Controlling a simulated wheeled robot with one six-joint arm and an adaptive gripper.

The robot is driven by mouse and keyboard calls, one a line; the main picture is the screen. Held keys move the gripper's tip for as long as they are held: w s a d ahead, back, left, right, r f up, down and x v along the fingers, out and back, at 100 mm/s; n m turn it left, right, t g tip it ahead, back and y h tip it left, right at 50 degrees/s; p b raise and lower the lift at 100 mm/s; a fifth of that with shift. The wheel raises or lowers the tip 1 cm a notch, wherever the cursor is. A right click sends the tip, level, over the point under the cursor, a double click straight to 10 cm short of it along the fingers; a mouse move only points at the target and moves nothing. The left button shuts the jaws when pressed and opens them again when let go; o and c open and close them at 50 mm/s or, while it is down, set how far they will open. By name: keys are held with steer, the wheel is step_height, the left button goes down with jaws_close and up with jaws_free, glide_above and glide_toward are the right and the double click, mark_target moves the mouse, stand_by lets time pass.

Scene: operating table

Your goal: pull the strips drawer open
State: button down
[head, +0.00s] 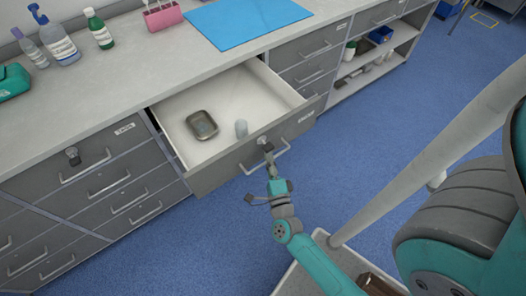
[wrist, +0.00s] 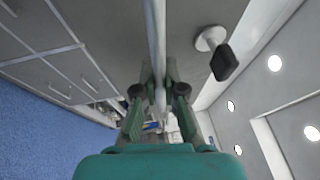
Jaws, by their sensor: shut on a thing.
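A grey-fronted drawer (head: 220,170) stands pulled well out of the cabinet; its label (head: 306,117) is too small to read here. My gripper (head: 270,158) is at the drawer's bar handle (head: 283,148). In the wrist view, the fingers of my gripper (wrist: 159,90) are shut on the handle bar (wrist: 155,35), one on each side. A round lock with a dark key (wrist: 224,62) sits on the drawer front beside the handle; it also shows in the head view (head: 262,141).
A closed drawer (head: 85,165) with its own lock and handle is to the left. The countertop (head: 130,70) holds bottles (head: 58,40), a pink holder (head: 162,15) and a blue mat (head: 245,20). Open shelves (head: 375,60) are at the right. The blue floor (head: 350,150) before the cabinet is clear.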

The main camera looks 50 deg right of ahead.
steer(key=shift+s+a, duration=0.1)
steer(key=shift+s, duration=0.2)
steer(key=c, duration=1.2)
jaws_free()
steer(key=shift+c, duration=0.2)
steer(key=v, duration=1.2)
